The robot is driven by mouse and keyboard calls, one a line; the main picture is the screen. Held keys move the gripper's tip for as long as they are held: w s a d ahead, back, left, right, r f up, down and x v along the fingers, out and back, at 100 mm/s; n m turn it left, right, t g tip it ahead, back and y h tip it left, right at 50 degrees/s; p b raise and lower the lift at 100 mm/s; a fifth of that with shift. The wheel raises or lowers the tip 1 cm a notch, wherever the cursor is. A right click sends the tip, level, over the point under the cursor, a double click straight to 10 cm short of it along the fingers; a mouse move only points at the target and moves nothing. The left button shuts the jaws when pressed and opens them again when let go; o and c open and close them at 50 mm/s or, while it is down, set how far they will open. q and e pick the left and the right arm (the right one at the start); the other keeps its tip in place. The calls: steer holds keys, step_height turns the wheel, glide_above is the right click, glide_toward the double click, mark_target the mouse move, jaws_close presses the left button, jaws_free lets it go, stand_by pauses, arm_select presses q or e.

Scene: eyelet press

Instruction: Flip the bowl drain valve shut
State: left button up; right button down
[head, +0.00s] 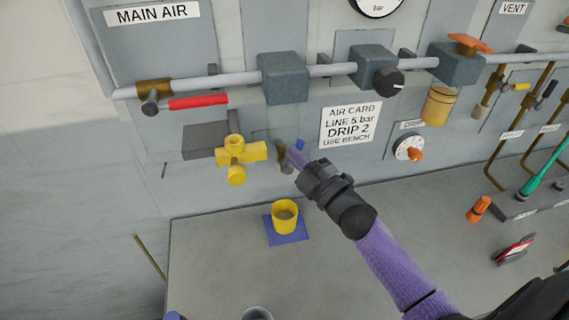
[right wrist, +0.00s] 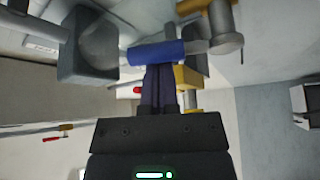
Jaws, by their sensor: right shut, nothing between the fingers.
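A small valve with a blue handle sits low on the panel in the head view, mostly hidden by my right gripper (head: 291,158). Only the tip of the blue handle (head: 300,144) and a bit of brass show there. In the right wrist view the blue handle (right wrist: 157,53) lies crosswise at the tips of my right gripper (right wrist: 160,70), its stem running to a brass body (right wrist: 223,25). The gripper is shut with nothing between its fingers. The fingertips are at or very near the handle; I cannot tell whether they touch. My left gripper is not in view.
A yellow cross-shaped fitting (head: 239,152) juts out left of the gripper. A yellow cup (head: 285,219) stands on a blue mat (head: 291,238) below. A red lever (head: 198,102) and an amber bowl (head: 438,106) hang along the pipe. Bench room is clear around the mat.

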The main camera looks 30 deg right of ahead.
steer(key=d+m+t+h+b, duration=0.1)
steer(key=m, duration=0.2)
steer(key=d+f+m+t+h+b, duration=0.1)
steer(key=m+h, duration=0.1)
steer(key=m, duration=0.1)
steer(key=f+m+t+h+b, duration=0.1)
steer(key=m+b, duration=0.1)
steer(key=m, duration=0.2)
steer(key=shift+s+d+h, duration=0.3)
steer(key=shift+s+d, duration=0.1)
steer(key=shift+s+d+f+m+h+b, duration=0.1)
steer(key=shift+d+f+m+h+b, duration=0.2)
steer(key=shift+m+h, duration=1.05)
steer(key=shift+d+f+m+h+b, duration=0.1)
steer(key=shift+f+m+h+b, duration=0.25)
steer(key=shift+m+h, duration=1)
steer(key=shift+s+d+f+m+h+b, duration=0.15)
steer(key=shift+f+m+h, duration=0.35)
steer(key=shift+m, duration=1.5)
steer(key=shift+w+r, duration=0.1)
